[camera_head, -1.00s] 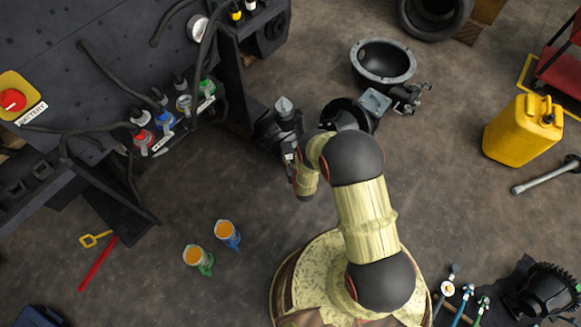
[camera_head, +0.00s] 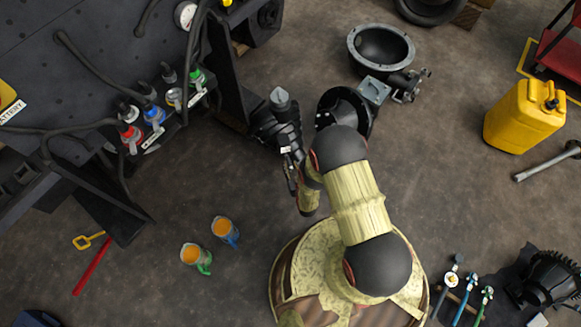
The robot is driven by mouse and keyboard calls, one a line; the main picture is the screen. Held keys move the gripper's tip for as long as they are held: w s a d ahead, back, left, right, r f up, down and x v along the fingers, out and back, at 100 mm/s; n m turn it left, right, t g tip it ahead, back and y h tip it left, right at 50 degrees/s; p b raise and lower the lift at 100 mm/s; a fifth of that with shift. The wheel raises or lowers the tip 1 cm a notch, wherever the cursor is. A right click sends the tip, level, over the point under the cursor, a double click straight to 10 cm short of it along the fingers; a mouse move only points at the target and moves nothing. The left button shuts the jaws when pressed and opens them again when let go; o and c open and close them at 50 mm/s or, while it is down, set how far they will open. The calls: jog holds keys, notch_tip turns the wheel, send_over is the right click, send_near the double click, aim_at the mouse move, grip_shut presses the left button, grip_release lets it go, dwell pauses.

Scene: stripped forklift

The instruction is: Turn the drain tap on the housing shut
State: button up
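The housing is a grey casting on the floor at the top centre. My gripper (camera_head: 280,100) appears as the dark end of my arm, left of the housing and apart from the tap. Its fingers are not clear, and I see nothing held.
A dark forklift body (camera_head: 95,60) with hoses and coloured fittings fills the upper left. A yellow canister (camera_head: 524,117) stands at the right, with a metal bar (camera_head: 547,161) beside it. Two mugs (camera_head: 208,243) stand lower left. Floor between the housing and canister is clear.

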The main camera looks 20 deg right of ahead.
jog(key=shift+w+f, duration=0.2)
jog(key=shift+w, duration=0.25)
jog(key=c, duration=0.8)
grip_shut()
